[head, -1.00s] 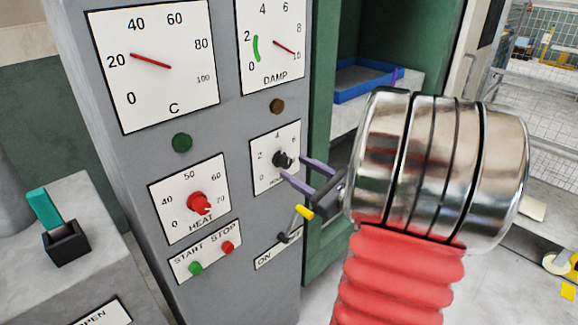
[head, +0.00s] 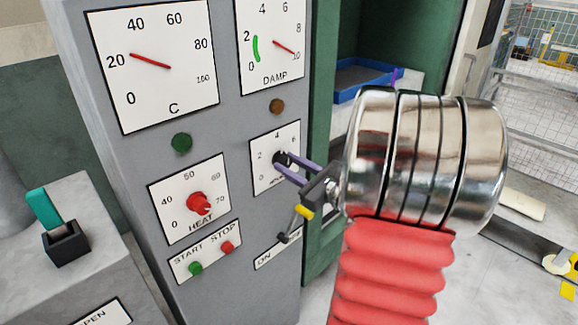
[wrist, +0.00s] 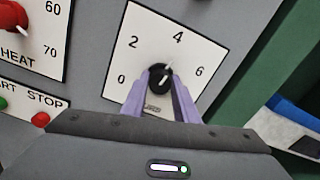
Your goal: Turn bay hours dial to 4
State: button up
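The bay hours dial is a black knob (head: 281,158) on a white plate (head: 265,182) marked 0, 2, 4 and 6, on the grey panel. In the wrist view the knob (wrist: 158,78) sits between my two purple fingertips. Its white mark tilts up and slightly right, roughly towards the 4; the exact reading is hard to tell. My gripper (head: 290,164) is shut on the knob, one finger on each side, and it also shows in the wrist view (wrist: 161,84). The fingers hide part of the plate's lower edge and its label.
The red HEAT knob (head: 199,203) is left of the dial, with the green start (head: 195,268) and red stop (head: 227,247) buttons below it. An ON switch (head: 285,237) with a yellow-tipped lever is close below my gripper. A green frame (head: 320,110) stands right of the panel.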

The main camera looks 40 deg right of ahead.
jog(key=c, duration=0.5)
jog(key=shift+o, duration=0.2)
jog(key=shift+n, duration=0.3)
jog(key=shift+n, duration=0.8)
jog(key=o, duration=1)
jog(key=shift+o, duration=0.2)
